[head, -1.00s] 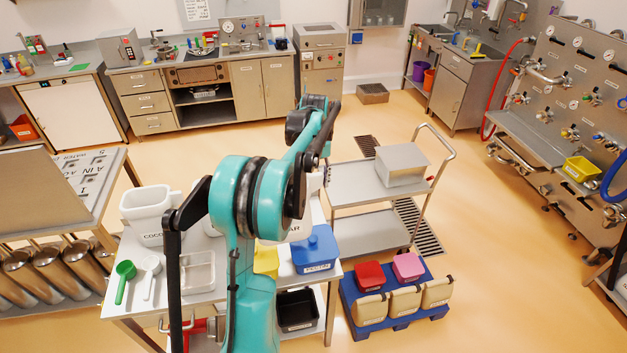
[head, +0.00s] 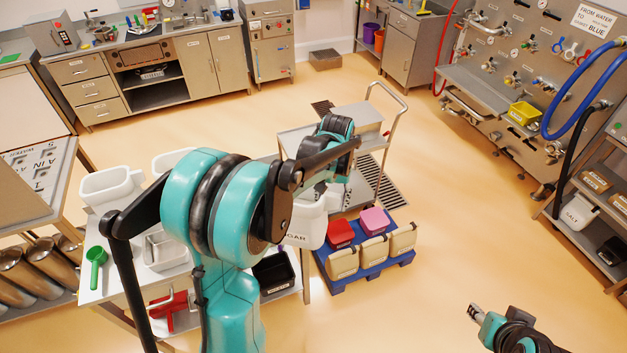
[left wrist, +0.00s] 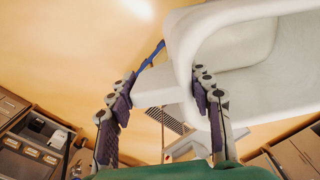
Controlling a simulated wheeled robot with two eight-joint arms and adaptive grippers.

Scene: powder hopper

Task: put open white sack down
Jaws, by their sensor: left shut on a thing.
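The open white sack (head: 306,228) looks like a stiff white tub, with a label ending in "GAR". My left gripper (head: 328,192) is shut on it and holds it up between the table and the blue pallet, partly hidden by my left arm. In the left wrist view the fingers (left wrist: 160,90) close on a white tab at the side of the sack (left wrist: 262,80), and its open hollow shows. My right gripper (head: 474,312) is empty at the lower right; its finger gap is too small to judge.
The blue pallet (head: 369,279) bears several tan sacks (head: 373,249), a red one (head: 340,233) and a pink one (head: 374,220). A steel cart (head: 362,187) stands behind it. White tubs (head: 112,187) stand on the left table. The floor right of the pallet is clear.

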